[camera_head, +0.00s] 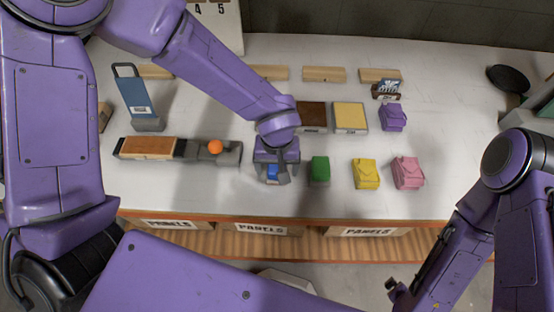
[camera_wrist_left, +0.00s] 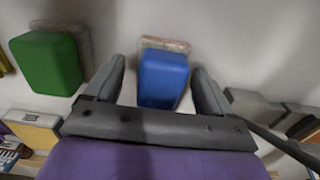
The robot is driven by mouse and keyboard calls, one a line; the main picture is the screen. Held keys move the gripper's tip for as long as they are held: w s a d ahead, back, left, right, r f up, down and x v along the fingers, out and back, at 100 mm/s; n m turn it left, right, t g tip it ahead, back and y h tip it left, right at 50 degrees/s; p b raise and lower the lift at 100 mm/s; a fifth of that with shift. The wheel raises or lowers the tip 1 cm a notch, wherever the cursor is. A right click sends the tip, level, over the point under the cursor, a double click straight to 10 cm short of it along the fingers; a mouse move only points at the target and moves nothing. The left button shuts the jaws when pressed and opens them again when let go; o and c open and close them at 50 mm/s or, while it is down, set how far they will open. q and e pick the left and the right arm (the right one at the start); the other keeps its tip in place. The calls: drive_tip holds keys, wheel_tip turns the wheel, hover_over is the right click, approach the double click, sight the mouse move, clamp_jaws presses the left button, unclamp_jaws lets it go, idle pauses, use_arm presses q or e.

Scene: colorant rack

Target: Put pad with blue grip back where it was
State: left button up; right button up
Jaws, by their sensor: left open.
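The pad with the blue grip (camera_head: 271,172) stands on the white table near its front edge, left of the green-gripped pad (camera_head: 320,170). My left gripper (camera_head: 276,180) is right over it and hides much of it. In the left wrist view the blue grip (camera_wrist_left: 163,80) lies between the two open fingers, with gaps on both sides. A pale, reddish-edged pad base (camera_wrist_left: 165,45) shows beyond it. My right gripper (camera_head: 405,290) is low at the right, off the table's front, and its fingers are unclear.
Yellow (camera_head: 366,173) and pink (camera_head: 408,172) pads stand to the right, a purple one (camera_head: 393,117) behind. A grey holder with an orange ball (camera_head: 215,147) is close on the left. Brown (camera_head: 312,116) and yellow (camera_head: 350,116) panels lie behind. The table's right front is clear.

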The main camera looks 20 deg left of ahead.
use_arm(q)
wheel_tip(320, 180, up, 12)
idle(0.3)
idle(0.3)
